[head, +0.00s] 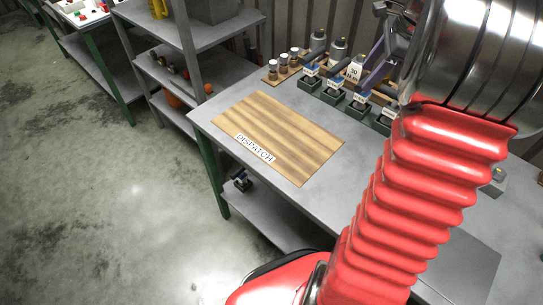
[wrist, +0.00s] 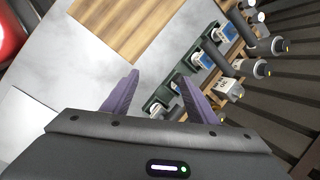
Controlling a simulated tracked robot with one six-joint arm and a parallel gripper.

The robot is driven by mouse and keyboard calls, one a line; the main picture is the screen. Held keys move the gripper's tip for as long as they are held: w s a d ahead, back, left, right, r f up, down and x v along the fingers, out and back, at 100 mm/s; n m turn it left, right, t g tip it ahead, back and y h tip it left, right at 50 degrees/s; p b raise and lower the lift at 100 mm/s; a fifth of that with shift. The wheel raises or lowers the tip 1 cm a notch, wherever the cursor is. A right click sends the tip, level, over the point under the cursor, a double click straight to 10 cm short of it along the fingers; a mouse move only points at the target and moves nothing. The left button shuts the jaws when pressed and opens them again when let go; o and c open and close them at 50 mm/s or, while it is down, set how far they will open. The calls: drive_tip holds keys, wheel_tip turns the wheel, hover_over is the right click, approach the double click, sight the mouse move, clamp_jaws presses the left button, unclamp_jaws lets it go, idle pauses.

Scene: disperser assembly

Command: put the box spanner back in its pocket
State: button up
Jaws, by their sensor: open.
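I cannot make out the box spanner or its pocket for certain in either view. In the head view the fingers show partly at the top right, behind my red arm. The green holders (head: 332,97) also show there, with white labels; my arm hides whatever lies further right.
A wooden DISPATCH board (head: 285,130) lies clear on the bench. Grey shelving (head: 190,85) is at the left.

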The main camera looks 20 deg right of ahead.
drive_tip(key=s+a+r+n+h, duration=0.15)
drive_tip(key=a+n, duration=0.45)
drive_tip(key=a, duration=0.6)
drive_tip(key=s+a+r+n, duration=0.25)
drive_tip(key=a+n, duration=0.35)
drive_tip(key=a, duration=0.5)
drive_tip(key=s+a+f+n+t, duration=0.1)
drive_tip(key=s+a+f+n, duration=0.4)
drive_tip(key=s+a+n, duration=0.6)
drive_tip(key=shift+s+a+f+n+t, duration=0.2)
drive_tip(key=shift+a+n+t, duration=0.2)
drive_tip(key=shift+a+n, duration=0.5)
drive_tip(key=shift+a, duration=0.1)
